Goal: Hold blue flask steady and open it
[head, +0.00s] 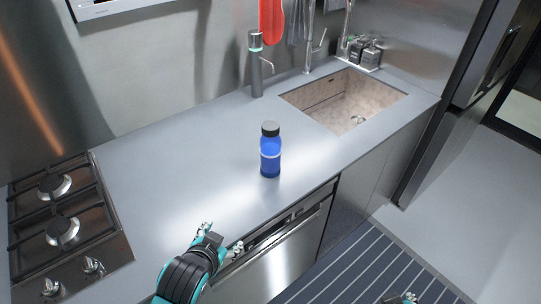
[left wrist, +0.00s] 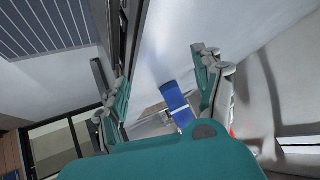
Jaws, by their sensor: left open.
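The blue flask (head: 270,158) stands upright on the grey counter with its dark cap (head: 270,129) on. It also shows in the left wrist view (left wrist: 176,100), tilted in the picture, beyond and between my fingers; its cap is not clear there. My left gripper (head: 222,239) is open and empty at the counter's front edge, nearer than the flask and to its left, clearly apart from it. Its two fingers stand wide apart in the left wrist view (left wrist: 162,82). A small part of my right gripper (head: 405,298) shows at the bottom edge; its jaws cannot be judged.
A gas hob (head: 62,222) is at the left. The sink (head: 345,100) lies behind and right of the flask, with a dark dispenser (head: 256,68) and a tap (head: 316,50) behind. The counter (head: 180,150) around the flask is clear. A striped runner (head: 365,270) lies on the floor.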

